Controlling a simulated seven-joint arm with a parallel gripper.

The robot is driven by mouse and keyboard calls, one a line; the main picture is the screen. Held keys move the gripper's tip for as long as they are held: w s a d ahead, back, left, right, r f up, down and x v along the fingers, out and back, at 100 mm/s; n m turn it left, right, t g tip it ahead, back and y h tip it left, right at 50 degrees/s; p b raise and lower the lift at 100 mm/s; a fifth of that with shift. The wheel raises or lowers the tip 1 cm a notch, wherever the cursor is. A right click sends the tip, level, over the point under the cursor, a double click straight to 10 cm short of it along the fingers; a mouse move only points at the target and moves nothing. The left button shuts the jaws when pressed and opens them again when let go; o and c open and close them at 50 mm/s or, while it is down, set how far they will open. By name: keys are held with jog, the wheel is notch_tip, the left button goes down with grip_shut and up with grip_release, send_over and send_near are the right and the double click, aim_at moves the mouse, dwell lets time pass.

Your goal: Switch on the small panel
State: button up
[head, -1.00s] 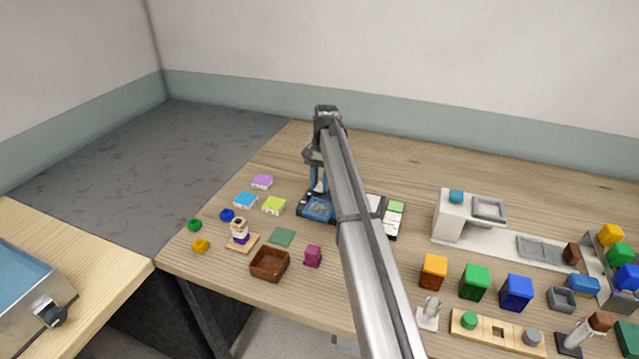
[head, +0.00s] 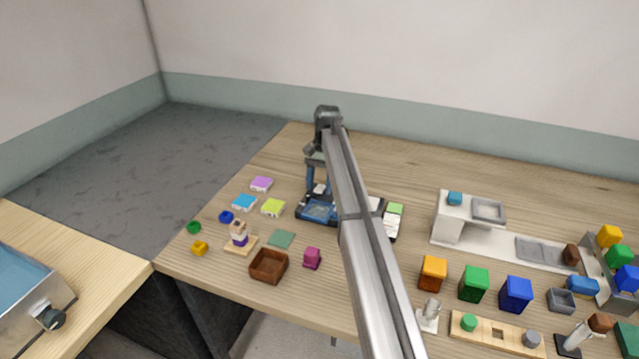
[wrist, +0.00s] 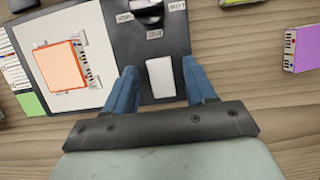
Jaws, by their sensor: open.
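The small panel is a dark plate (wrist: 183,38) with a white rectangular switch piece (wrist: 160,77), small white labels and a dark round part at its top edge in the wrist view. In the head view the panel (head: 316,212) lies at mid-table, partly hidden behind my arm. My gripper (wrist: 159,68) is open above the panel, with one blue finger on each side of the white piece. Nothing is held. It also shows in the head view (head: 317,188). I cannot tell whether the fingers touch the panel or whether the switch is on.
A white board (wrist: 92,28) with an orange block (wrist: 62,66) adjoins the panel. A purple block (wrist: 303,49) lies off to the right in the wrist view. A brown box (head: 269,266) and several small coloured blocks lie nearby. The table behind is clear.

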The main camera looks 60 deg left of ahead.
aim_at(320, 188)
jog(key=shift+r, duration=0.15)
jog(key=shift+w+a+r, duration=0.2)
jog(key=shift+r, duration=0.4)
jog(key=shift+w+a+r, duration=0.55)
jog(key=shift+a+r, duration=0.05)
jog(key=shift+r, duration=0.15)
jog(key=w+a, duration=0.6)
jog(key=shift+w+a+f, duration=0.1)
jog(key=shift+w+a, duration=0.7)
jog(key=shift+w, duration=0.05)
